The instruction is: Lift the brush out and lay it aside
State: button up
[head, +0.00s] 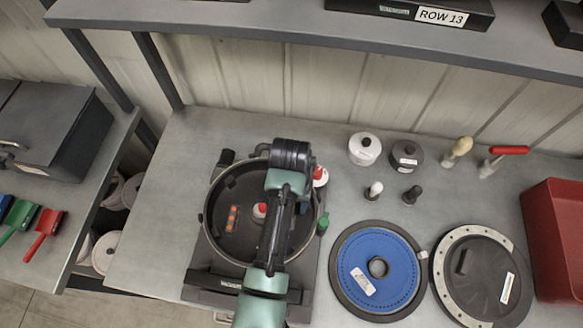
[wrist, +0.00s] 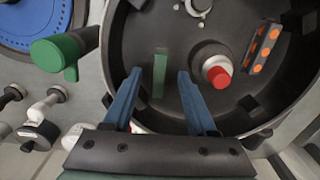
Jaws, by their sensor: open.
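The seed meter's round black housing (head: 222,205) stands open on the bench, and its bowl (wrist: 205,30) fills much of the wrist view. A narrow green strip (wrist: 160,74), which looks like the brush, sits inside the bowl; in the head view my arm hides it. My gripper (wrist: 158,76) is open and empty, with its blue fingers over the bowl, one on each side of the strip in the picture. Contact or height above it cannot be told. A dark block with orange dots (wrist: 262,47) and a white hub with a red cap (wrist: 216,72) are also in the bowl.
A green knob (wrist: 58,50) stands at the housing's side. Right of the housing lie a blue disc (head: 352,258) and a dark round cover (head: 482,287). Small weights, handled tools and a red bin (head: 555,235) stand farther right. A shelf (head: 270,22) overhangs the back.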

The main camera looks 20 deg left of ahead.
jog(key=shift+f, duration=1.1)
grip_shut()
